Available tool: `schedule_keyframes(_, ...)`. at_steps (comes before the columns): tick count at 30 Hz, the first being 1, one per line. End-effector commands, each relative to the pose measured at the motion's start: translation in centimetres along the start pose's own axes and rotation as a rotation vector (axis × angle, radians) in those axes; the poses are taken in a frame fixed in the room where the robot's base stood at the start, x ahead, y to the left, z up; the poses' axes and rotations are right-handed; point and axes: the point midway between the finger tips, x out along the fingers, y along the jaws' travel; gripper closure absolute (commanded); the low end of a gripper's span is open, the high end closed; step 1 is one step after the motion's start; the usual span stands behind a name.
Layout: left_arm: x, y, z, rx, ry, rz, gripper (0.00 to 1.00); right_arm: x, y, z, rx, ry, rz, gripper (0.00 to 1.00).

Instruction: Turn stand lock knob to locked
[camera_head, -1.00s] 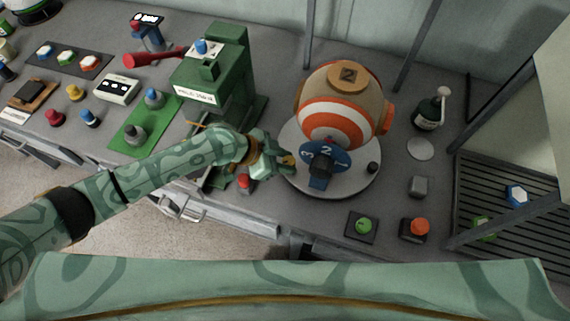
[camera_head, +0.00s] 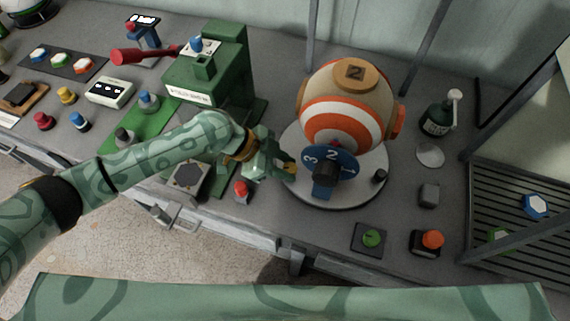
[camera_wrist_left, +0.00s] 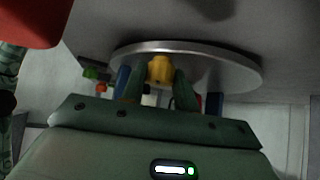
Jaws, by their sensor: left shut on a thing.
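The round grey stand (camera_head: 345,198) carries an orange, white and tan ball (camera_head: 343,100). A yellow knob (camera_wrist_left: 160,69) sits at the stand's rim, seen from below in the left wrist view. My left gripper (camera_head: 285,168) is at the stand's left edge and is shut on the yellow knob, one finger on each side. In the head view the fingers mostly hide the knob. I cannot read any lock marking. My right gripper is not in view.
A blue numbered dial (camera_head: 330,160) stands at the ball's front. A small black knob (camera_head: 380,176) is on the stand's right. A green press (camera_head: 215,75) is to the left. A red button (camera_head: 241,188) lies below my gripper. Green (camera_head: 371,238) and orange (camera_head: 432,239) buttons are at front right.

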Motion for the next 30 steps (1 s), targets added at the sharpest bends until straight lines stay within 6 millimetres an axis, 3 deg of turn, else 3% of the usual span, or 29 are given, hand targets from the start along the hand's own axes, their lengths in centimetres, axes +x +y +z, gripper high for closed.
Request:
schedule_keyframes(1, 0.0, 0.0, 0.1, -0.001, -0.002, 0.000, 0.67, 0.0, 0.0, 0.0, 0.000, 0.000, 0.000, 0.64)
schedule_keyframes(3, 0.0, 0.0, 0.1, -0.001, -0.001, 0.000, 0.48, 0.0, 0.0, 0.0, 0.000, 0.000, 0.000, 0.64)
schedule_keyframes(13, -0.2, 0.0, -0.2, 0.000, 0.000, -0.001, 0.48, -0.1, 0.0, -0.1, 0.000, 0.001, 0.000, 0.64)
schedule_keyframes(19, -2.6, -0.1, -2.6, 0.005, -0.001, -0.004, 0.48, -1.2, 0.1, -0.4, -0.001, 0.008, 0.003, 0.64)
schedule_keyframes(27, -6.9, 5.3, -7.1, 0.006, 0.000, -0.001, 0.48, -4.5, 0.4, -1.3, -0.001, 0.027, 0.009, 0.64)
schedule_keyframes(30, -7.5, 8.1, -7.8, 0.003, 0.000, 0.002, 0.48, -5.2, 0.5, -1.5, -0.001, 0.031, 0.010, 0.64)
